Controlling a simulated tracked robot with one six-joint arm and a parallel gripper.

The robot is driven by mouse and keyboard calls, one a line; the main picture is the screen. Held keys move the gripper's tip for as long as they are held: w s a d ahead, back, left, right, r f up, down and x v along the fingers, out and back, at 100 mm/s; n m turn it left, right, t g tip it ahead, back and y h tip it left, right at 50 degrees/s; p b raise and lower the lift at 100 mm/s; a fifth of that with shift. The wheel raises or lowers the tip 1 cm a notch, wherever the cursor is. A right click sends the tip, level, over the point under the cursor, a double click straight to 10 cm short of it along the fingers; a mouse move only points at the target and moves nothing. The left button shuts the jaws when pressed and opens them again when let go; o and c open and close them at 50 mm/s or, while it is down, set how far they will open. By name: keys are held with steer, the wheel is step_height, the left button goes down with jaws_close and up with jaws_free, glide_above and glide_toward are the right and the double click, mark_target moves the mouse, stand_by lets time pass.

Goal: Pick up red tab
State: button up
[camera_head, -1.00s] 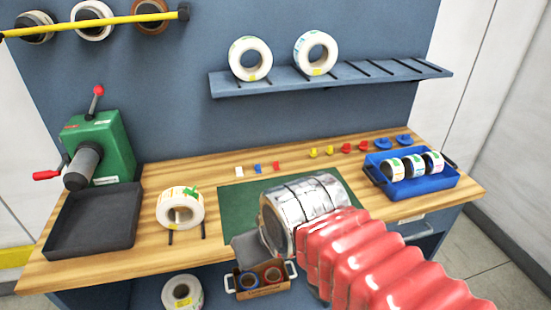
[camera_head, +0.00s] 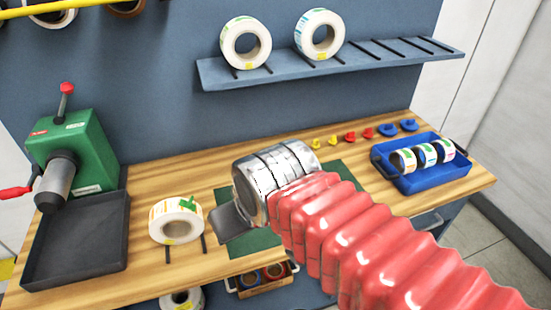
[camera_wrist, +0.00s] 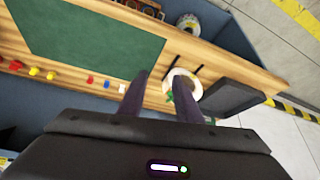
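The small red tab (camera_wrist: 91,79) lies on the wooden bench in the wrist view, at the left end of a short row with a blue tab (camera_wrist: 107,84) and a white tab (camera_wrist: 122,88). My gripper (camera_wrist: 161,74) is open and empty, with its two dark fingers apart. In the wrist view the red tab is to the left of both fingers, and the white tab is close beside the left finger.
A label roll (camera_head: 177,220) stands on the bench, beside the black tray (camera_head: 122,240) and green rewinder (camera_head: 80,150). Yellow and red pegs (camera_head: 350,137) line the back edge, near a blue crate (camera_head: 378,160). A green mat (camera_head: 345,180) lies partly under my arm.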

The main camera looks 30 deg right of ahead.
steer(key=shift+o, duration=1.2)
steer(key=shift+w, duration=0.1)
steer(key=w+d+r+m, duration=0.1)
steer(key=w+d, duration=0.4)
steer(key=w, duration=0.3)
steer(key=w+d, duration=0.5)
steer(key=w, duration=0.3)
steer(key=w+d+f, duration=0.3)
steer(key=w+d, duration=0.1)
steer(key=d, duration=0.2)
steer(key=w+d+f+m, duration=0.1)
steer(key=w+d+f, duration=0.2)
steer(key=d, duration=0.3)
steer(key=w+d+f+g+h, duration=0.1)
steer(key=w+d+f, duration=0.1)
steer(key=w+d, duration=0.2)
steer(key=shift+w+d+f+m, duration=0.35)
steer(key=shift+d+f+m, duration=0.05)
steer(key=shift+d, duration=0.8)
steer(key=shift+x, duration=4.35)
